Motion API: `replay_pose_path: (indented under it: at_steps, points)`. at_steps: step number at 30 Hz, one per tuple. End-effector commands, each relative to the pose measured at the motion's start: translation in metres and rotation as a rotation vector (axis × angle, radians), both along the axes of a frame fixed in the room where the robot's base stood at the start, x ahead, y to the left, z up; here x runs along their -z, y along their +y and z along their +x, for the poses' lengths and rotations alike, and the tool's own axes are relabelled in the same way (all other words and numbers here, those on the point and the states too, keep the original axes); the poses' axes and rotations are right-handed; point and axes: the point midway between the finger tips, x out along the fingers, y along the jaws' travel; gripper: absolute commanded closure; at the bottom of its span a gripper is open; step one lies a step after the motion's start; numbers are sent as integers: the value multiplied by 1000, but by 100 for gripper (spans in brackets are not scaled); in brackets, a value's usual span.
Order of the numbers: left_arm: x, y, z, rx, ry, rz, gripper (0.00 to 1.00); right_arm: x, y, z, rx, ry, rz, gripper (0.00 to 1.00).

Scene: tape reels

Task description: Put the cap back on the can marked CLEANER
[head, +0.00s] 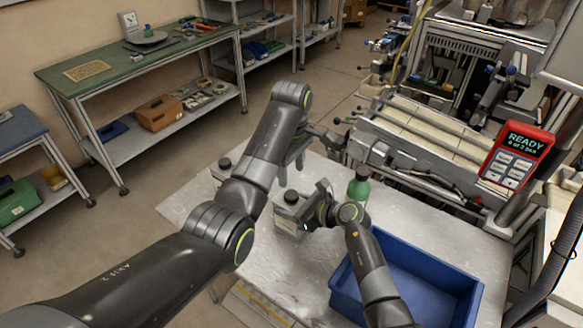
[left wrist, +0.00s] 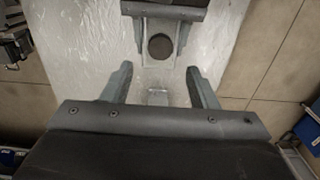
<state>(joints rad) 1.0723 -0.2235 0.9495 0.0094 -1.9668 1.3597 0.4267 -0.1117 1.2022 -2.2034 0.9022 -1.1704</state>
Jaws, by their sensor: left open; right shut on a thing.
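A pale grey can (head: 287,224) stands on the table, with a dark round top (head: 291,197). My right gripper (head: 310,213) is shut on this can from the right side. In the left wrist view the dark round top (left wrist: 160,47) shows between my right gripper's fingers. Whether it is a cap or an open mouth is unclear. My left gripper (head: 291,163) is open and points down, above and behind the can. A second can with a dark top (head: 224,164) is partly hidden behind my left arm. I cannot read CLEANER on either can.
A green bottle (head: 358,189) stands right of my right gripper. A blue bin (head: 444,281) fills the table's front right. The metal tabletop (head: 262,262) is bare at the front left. A machine with a red READY panel (head: 517,155) stands behind and right of the table.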

Motion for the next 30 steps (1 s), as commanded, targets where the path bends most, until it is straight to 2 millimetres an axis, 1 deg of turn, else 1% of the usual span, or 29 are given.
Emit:
replay_pose_path:
  at_steps: [5, 9, 15, 18, 21, 28, 29, 30]
  points:
    - [20, 0, -1, 1, 4, 1, 47, 1, 0, 0, -1, 2, 0, 100]
    - [43, 0, -1, 2, 5, 0, 47, 0, 0, 0, -1, 2, 0, 100]
    - [69, 0, -1, 1, 3, 1, 47, 0, 0, 0, -1, 2, 0, 100]
    - [76, 0, -1, 1, 2, 0, 47, 0, 0, 0, 0, 1, 0, 100]
    - [79, 0, -1, 2, 2, 0, 47, 0, 0, 0, 0, 1, 0, 100]
    - [79, 0, 0, 2, 1, 1, 47, 0, 0, 0, 0, 1, 0, 100]
    - [79, 0, 0, 2, 1, 0, 48, 0, 0, 0, 0, 1, 0, 100]
    - [79, 0, 0, 2, 1, 0, 53, 0, 0, 0, 0, 1, 0, 100]
